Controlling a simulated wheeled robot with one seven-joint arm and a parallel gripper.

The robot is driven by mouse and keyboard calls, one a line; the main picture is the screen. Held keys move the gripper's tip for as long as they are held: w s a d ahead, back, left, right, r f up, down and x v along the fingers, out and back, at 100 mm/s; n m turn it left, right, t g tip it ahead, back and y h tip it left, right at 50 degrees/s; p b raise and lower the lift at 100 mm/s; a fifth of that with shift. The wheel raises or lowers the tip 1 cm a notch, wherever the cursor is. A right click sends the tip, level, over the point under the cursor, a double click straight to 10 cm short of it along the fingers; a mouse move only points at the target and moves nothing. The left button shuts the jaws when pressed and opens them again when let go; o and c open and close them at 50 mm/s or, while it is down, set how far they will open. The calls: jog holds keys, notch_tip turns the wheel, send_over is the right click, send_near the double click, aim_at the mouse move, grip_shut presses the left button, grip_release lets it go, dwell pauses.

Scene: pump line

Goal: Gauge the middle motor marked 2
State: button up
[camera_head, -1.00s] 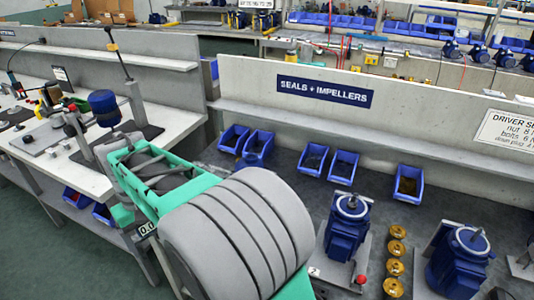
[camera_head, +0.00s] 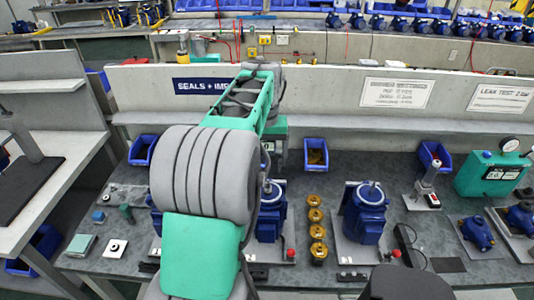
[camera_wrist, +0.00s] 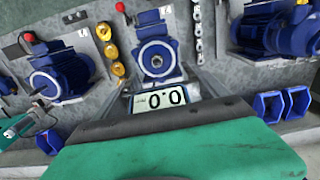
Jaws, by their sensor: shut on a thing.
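The middle motor is blue with a round pale face and shaft; it shows upright in the wrist view (camera_wrist: 155,55), right ahead of my gripper. In the head view this motor (camera_head: 271,220) is partly behind my arm. My gripper (camera_head: 273,150) is shut on a gauge whose white display reads 0.0 in the wrist view (camera_wrist: 160,99). The gauge is held near the motor, and I cannot tell whether it touches it. The jaws are mostly hidden by the gauge and my own arm. The motor's number is not readable.
Another blue motor (camera_head: 364,212) stands right of the middle one, with a row of brass parts (camera_head: 316,225) between them. A third motor (camera_wrist: 275,30) shows in the wrist view. Blue bins (camera_head: 316,153) line the back, and a green leak tester (camera_head: 490,173) stands at right.

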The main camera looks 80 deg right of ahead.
aim_at(268, 187)
jog(key=f+b, duration=0.4)
jog(key=f, duration=0.1)
jog(key=f+b, duration=0.2)
jog(key=f, duration=0.1)
jog(key=shift+s+d+f, duration=0.1)
jog(key=shift+s, duration=0.25)
jog(key=shift+f+b, duration=0.35)
jog(key=shift+f, duration=0.3)
jog(key=shift+r, duration=0.1)
jog(key=shift+f, duration=0.25)
dwell(0.8)
jog(key=o, duration=1.6)
jog(key=shift+a, duration=0.2)
